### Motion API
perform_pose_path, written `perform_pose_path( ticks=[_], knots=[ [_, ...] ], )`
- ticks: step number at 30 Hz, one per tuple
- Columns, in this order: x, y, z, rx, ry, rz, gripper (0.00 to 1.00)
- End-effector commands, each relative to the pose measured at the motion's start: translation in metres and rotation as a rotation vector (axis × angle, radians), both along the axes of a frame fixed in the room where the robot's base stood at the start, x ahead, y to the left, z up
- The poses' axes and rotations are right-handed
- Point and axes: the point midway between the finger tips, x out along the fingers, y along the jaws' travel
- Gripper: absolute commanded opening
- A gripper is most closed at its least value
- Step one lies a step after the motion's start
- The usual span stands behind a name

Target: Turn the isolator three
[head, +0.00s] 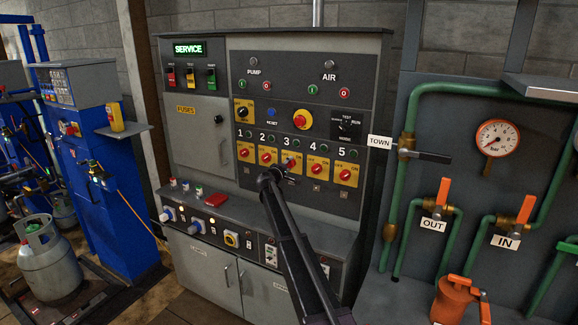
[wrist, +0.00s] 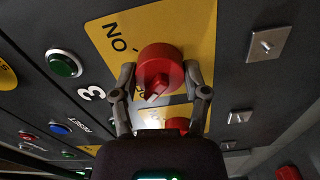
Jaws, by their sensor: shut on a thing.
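The isolator three is a red round knob on a yellow plate, in the panel's row of numbered isolators. In the head view its knob (head: 291,162) is partly hidden by my gripper (head: 279,174). In the wrist view the red knob (wrist: 161,62) sits between the two fingers of my gripper (wrist: 160,74), one on each side, and they are shut on it. The yellow plate (wrist: 188,22) shows the word ON, and a white number 3 stands beside it. The knob's raised bar lies at a slant in the wrist view.
Isolator two (head: 265,157) and isolator four (head: 317,170) flank it closely. A green button (wrist: 65,62) is above isolator three's plate. A sloping desk (head: 205,207) with switches juts out below. Green pipes with orange valve handles (head: 443,192) stand at right.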

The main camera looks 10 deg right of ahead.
Motion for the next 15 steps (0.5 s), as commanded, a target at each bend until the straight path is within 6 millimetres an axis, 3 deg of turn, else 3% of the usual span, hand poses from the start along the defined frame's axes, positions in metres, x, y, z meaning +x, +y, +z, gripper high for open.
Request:
perform_pose_path(
  ticks=[3,4,7,15],
  knots=[
    [0.0023,-0.0005,0.0009,-0.004,0.000,0.002,0.11],
    [0.0023,-0.0005,0.0009,-0.004,-0.001,0.001,0.62],
    [0.0019,-0.0006,0.0007,-0.003,-0.001,0.001,0.92],
    [0.0007,-0.0004,0.0003,-0.001,-0.001,0.000,0.93]
  ],
)
